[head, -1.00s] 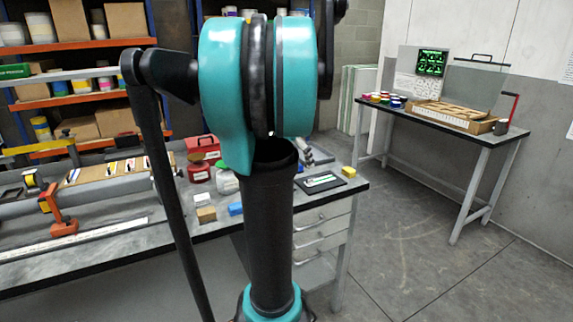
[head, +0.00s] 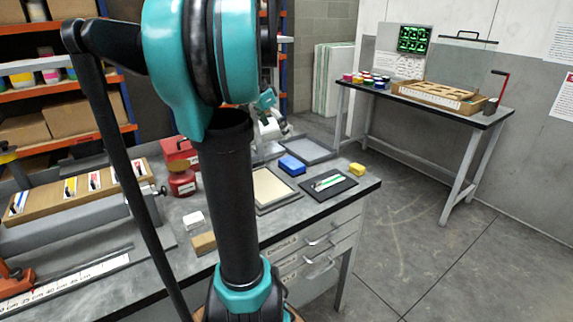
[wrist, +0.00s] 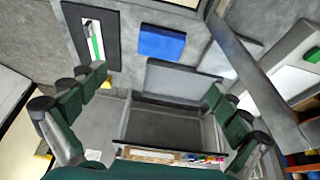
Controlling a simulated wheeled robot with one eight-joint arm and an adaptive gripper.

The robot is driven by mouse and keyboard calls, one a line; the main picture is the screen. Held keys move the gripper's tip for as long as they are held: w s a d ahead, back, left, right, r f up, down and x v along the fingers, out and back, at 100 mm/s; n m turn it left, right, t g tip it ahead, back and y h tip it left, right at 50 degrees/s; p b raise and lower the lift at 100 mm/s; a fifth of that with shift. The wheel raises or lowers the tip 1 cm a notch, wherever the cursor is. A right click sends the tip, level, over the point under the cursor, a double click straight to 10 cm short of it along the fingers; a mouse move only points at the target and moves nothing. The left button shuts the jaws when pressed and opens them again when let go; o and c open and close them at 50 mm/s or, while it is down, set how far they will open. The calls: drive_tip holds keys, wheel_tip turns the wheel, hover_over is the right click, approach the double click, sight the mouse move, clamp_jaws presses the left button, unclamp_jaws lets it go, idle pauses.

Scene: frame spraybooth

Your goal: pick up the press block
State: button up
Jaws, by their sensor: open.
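A blue block (head: 291,165) lies on the bench beside a black pad. It also shows in the wrist view (wrist: 161,42), upper middle. I cannot tell for certain which block is the press block; a tan block (head: 204,243), a white block (head: 193,219) and a yellow block (head: 357,169) also lie on the bench. My gripper (head: 270,130) shows partly behind my arm, above the back of the bench near the grey tray. In the wrist view its fingers (wrist: 155,85) are spread wide, with nothing between them. The blue block is beyond the fingers, apart from them.
The black pad (head: 328,186) holds a white and green item. A grey tray (head: 316,151) and a cream-faced tray (head: 272,188) lie around the blue block. A red jar (head: 182,184) stands left of my arm. A second table (head: 480,117) stands right, with open floor before it.

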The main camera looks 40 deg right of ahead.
sight(291, 163)
drive_tip(key=x, duration=1.6)
drive_tip(key=shift+f, duration=0.3)
drive_tip(key=c, duration=1.2)
